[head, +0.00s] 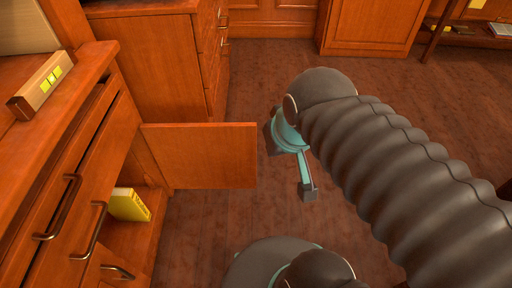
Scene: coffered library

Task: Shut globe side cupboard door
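An orange-brown wooden cupboard door (205,155) stands swung open from the cabinet (90,135) on the left. It sticks out to the right over the floor, and the low compartment behind it is exposed. A yellow book (129,205) is inside the compartment. My gripper (306,190), teal with a grey tip, hangs to the right of the door's free edge, apart from it in the picture. My arm hides part of the gripper, so its opening is unclear. No globe is visible.
The cabinet has drawers with curved metal handles (98,230), and a wooden block with yellow-green labels (42,84) on top. Another drawer cabinet (165,60) stands behind the door. Brown floor (245,85) is clear between the door and my arm.

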